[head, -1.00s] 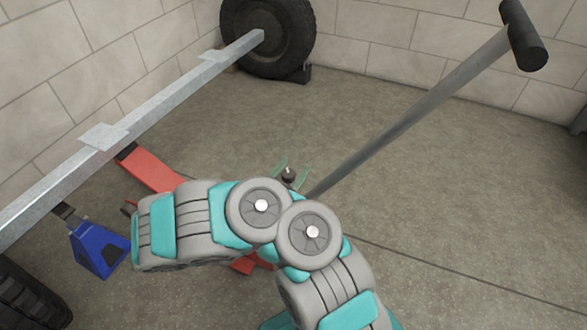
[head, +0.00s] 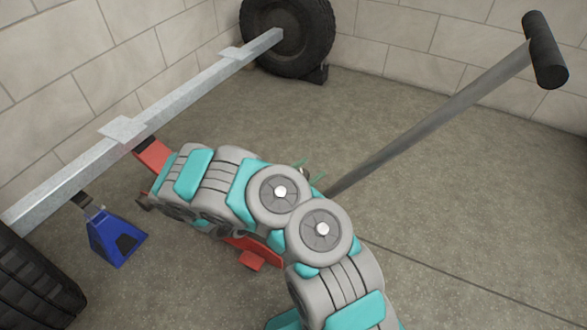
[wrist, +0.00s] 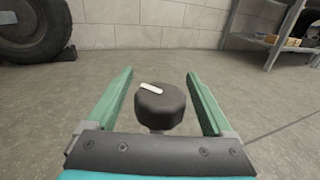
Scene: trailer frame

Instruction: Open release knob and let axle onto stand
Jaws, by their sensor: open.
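The black release knob (wrist: 165,106) with a white mark on top stands between the two green fingers of my open gripper (wrist: 159,73) in the wrist view. Clear space shows on both sides of it. In the head view my arm hides most of the gripper. The grey axle beam (head: 170,108) runs from the lower left to the far wheel. The blue stand (head: 116,238) is on the floor under the beam's near part; I cannot tell whether its post touches the beam. The red jack (head: 154,155) reaches under the beam, its middle hidden by my arm.
The jack's long grey handle (head: 440,115) slants up to the right, ending in a black grip (head: 545,50). A tyre (head: 288,35) stands at the far wall, another (head: 35,285) at near left. Shelving (wrist: 285,35) stands at right in the wrist view. Floor at right is clear.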

